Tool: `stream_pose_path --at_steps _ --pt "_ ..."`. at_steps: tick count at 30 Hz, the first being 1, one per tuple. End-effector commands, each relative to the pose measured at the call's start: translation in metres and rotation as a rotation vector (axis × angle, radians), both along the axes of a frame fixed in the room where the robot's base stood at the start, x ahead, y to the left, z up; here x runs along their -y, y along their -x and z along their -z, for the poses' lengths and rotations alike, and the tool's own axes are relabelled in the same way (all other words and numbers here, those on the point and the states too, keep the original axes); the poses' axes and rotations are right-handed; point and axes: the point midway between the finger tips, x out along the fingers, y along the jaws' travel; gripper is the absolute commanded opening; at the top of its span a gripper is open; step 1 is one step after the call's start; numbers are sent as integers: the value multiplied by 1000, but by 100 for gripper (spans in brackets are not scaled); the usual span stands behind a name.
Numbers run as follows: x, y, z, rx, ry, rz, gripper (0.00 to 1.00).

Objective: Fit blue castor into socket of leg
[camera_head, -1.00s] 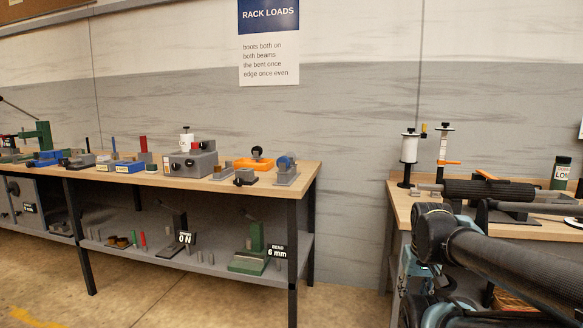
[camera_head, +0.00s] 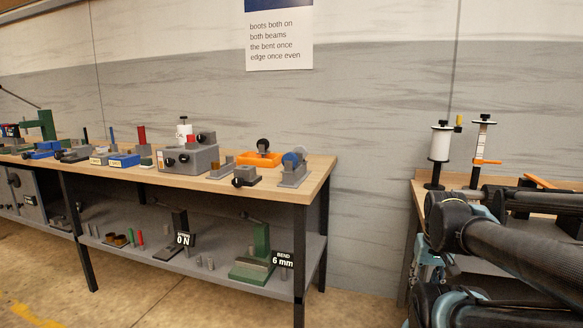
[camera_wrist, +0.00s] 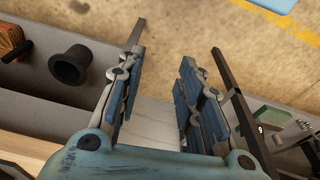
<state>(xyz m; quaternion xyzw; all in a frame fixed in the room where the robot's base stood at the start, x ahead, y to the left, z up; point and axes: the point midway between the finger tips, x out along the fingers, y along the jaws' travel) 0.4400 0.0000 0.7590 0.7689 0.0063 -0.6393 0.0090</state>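A small blue round part (camera_head: 291,159) sits in a grey stand (camera_head: 295,177) at the right end of the left bench in the head view. It may be the blue castor, but it is too small to tell. I cannot pick out the leg or its socket for certain in either view. My gripper (camera_wrist: 161,72) shows in the wrist view with its two blue-padded fingers spread apart. Nothing is held between them; a pale grey surface and the floor lie beyond.
The left bench (camera_head: 318,170) carries a grey box unit (camera_head: 186,158), an orange tray (camera_head: 259,160) and several small fixtures. Its lower shelf holds a green stand (camera_head: 256,252). The right bench is partly behind my arm. A black flanged cup (camera_wrist: 71,66) shows in the wrist view.

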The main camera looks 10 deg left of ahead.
Motion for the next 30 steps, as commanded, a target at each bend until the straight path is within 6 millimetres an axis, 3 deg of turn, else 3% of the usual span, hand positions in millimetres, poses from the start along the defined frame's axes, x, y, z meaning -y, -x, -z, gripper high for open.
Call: stream_pose_path --at_steps 2,4,7,11,20,30 --pt "0 0 0 0 0 0 33" --pt "0 0 0 0 -1 1 45" --pt "-4 6 -7 12 -19 14 45" --pt "-23 -7 -16 8 -101 78 45" --pt "-102 -65 -62 -69 -466 358 45" --pt "-190 -137 -123 -303 -865 675 45"
